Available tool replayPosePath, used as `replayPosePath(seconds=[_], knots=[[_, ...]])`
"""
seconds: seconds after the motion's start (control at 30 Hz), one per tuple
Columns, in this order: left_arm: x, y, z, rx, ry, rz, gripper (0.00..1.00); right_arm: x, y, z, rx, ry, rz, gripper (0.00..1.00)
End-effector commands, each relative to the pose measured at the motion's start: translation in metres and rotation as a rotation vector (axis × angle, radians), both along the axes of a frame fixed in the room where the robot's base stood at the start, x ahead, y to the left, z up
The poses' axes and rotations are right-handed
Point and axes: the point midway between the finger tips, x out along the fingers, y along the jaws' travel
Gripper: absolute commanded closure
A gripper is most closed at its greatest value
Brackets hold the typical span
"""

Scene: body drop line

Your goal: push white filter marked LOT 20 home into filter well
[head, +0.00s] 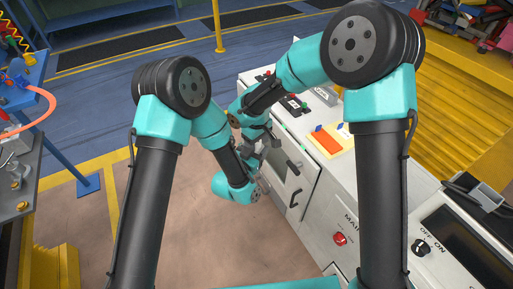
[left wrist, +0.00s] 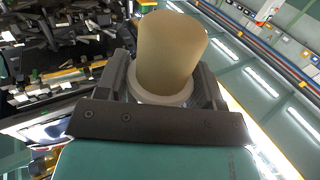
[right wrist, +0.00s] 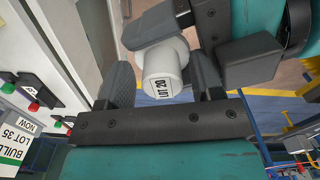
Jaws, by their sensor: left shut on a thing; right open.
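The white filter marked LOT 20 (right wrist: 163,68) shows in the right wrist view, its labelled end facing the camera. My left gripper (left wrist: 162,88) is shut on it; the left wrist view shows a tan cylinder (left wrist: 172,50) with a pale collar between the jaws. My right gripper (right wrist: 162,88) is open, its fingers on either side of the labelled end; contact cannot be told. In the head view my right gripper (head: 255,150) and left gripper (head: 262,187) are close together beside the white cabinet, the filter mostly hidden. I cannot make out the filter well.
The white cabinet (head: 300,215) has dark handles, a red button (head: 340,238) and an OFF/ON knob (head: 420,247). A yellow tray with an orange patch (head: 330,140) lies on top. Floor left of the cabinet is clear.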

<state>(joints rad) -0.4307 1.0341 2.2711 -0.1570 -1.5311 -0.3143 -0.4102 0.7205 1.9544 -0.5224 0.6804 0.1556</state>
Motion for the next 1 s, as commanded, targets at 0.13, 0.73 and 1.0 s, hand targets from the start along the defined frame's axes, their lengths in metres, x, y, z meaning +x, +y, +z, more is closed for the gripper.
replayPosePath(seconds=[0.13, 0.73, 1.0], knots=[[0.001, -0.001, 0.0, 0.0, -0.002, -0.001, 0.64, -0.001, 0.001, 0.0, 0.0, 0.001, 0.001, 0.33], [0.0, -0.001, 0.0, 0.0, 0.0, -0.001, 0.64, 0.0, 0.001, 0.078, 0.003, -0.003, 0.0, 0.33], [0.0, -0.001, 0.0, -0.001, -0.001, -0.001, 0.64, 0.0, 0.001, 0.115, 0.001, -0.001, 0.0, 0.33]])
